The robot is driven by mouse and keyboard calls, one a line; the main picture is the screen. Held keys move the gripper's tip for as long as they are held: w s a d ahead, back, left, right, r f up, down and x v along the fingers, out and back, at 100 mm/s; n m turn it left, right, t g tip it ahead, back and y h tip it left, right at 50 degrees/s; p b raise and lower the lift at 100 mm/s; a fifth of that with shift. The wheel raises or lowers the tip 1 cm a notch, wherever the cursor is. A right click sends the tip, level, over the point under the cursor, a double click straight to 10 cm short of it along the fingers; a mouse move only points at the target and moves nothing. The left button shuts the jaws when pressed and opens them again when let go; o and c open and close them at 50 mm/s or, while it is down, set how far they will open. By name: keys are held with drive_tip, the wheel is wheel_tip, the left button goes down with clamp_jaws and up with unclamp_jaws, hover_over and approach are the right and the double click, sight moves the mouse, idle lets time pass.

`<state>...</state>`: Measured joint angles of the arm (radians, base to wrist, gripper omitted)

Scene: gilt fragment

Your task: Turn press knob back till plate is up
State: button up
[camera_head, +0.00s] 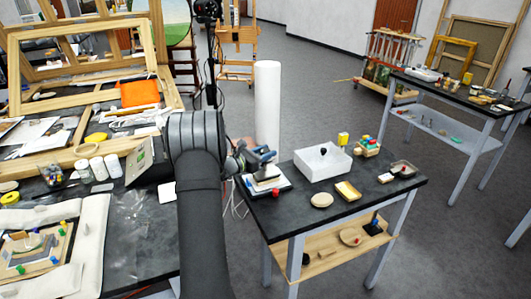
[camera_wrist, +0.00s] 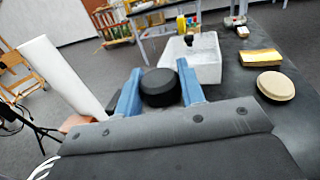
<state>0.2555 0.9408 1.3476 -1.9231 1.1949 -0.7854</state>
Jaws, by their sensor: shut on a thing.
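The press (camera_head: 268,184) stands at the left end of the small black-topped table in the head view, partly hidden by my arm and gripper. It has a pale, layered body; its plate cannot be made out well enough to tell its height. My gripper (camera_head: 262,156) is right above the press. In the wrist view, the two blue fingers of my gripper (camera_wrist: 159,72) are on either side of the round black press knob (camera_wrist: 160,90) and shut on it.
On the small black table (camera_head: 290,218) are a white bin (camera_head: 322,165), a round tan disc (camera_head: 321,200), a yellow block (camera_head: 347,191) and a small dark tray (camera_head: 403,169). A tall white roll (camera_head: 267,100) stands behind the press.

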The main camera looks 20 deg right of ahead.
drive_tip(key=shift+t, duration=0.3)
drive_tip(key=n+t+y, duration=0.2)
drive_tip(key=n+t, duration=0.1)
drive_tip(key=n+t+y, duration=0.2)
drive_tip(key=t, duration=0.2)
drive_tip(key=shift+n, duration=0.4)
drive_tip(key=shift+a+n+t+y, duration=0.1)
drive_tip(key=shift+n+t+y, duration=0.6)
drive_tip(key=shift+t+y, duration=0.25)
drive_tip(key=shift+w+y, duration=0.1)
drive_tip(key=shift+y, duration=0.25)
drive_tip(key=o, duration=1)
drive_tip(key=v, duration=1.7)
drive_tip(key=shift+a+f, duration=0.15)
drive_tip(key=shift+a, duration=0.05)
